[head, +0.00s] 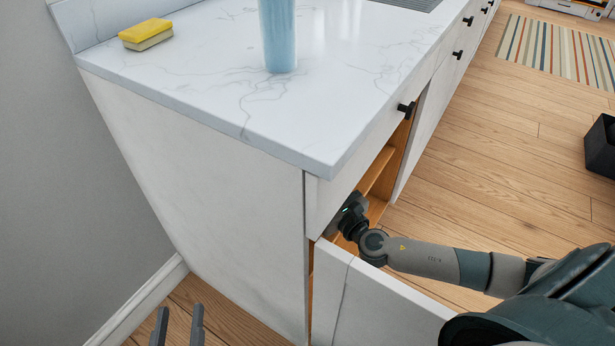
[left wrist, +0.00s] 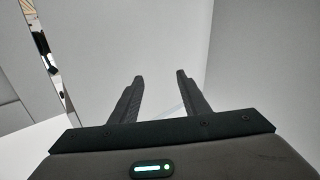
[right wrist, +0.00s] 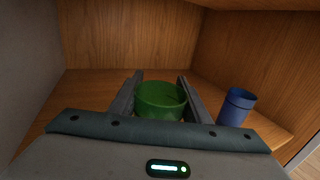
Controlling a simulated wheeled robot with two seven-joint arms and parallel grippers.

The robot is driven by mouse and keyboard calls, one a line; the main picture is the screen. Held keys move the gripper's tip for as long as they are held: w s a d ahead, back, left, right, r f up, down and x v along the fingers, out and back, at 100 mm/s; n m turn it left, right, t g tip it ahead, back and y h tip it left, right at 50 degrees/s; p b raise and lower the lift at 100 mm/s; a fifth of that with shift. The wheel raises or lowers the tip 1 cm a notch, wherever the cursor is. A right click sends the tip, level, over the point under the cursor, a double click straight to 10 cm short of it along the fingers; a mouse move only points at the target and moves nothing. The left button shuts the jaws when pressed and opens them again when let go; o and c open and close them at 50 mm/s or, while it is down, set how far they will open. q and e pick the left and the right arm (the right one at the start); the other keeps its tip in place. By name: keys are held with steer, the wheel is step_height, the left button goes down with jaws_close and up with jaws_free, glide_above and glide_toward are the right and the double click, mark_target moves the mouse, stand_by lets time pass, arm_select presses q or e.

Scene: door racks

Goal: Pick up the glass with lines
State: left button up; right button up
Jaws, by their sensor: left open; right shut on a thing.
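In the right wrist view a round green vessel (right wrist: 160,100), open at the top, stands inside the wooden cabinet. My right gripper (right wrist: 160,78) has one finger on each side of it and is shut on it. A blue cup (right wrist: 238,107) with a line around it below the rim stands upright to its right, apart from the gripper. I cannot make out lines on the green vessel. In the head view the right fingers are hidden inside the cabinet. My left gripper (head: 178,326) is open and empty, low beside the cabinet's side; its fingers also show in the left wrist view (left wrist: 160,78).
The cabinet door (head: 375,305) stands open below my right forearm. The white countertop (head: 200,85) is above, with a yellow sponge (head: 146,33) and a light blue tumbler (head: 277,38). A black box (head: 601,147) is on the wooden floor at the right.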

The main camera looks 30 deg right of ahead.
steer(key=s+d, duration=0.2)
steer(key=s, duration=1.3)
steer(key=shift+s+r, duration=0.1)
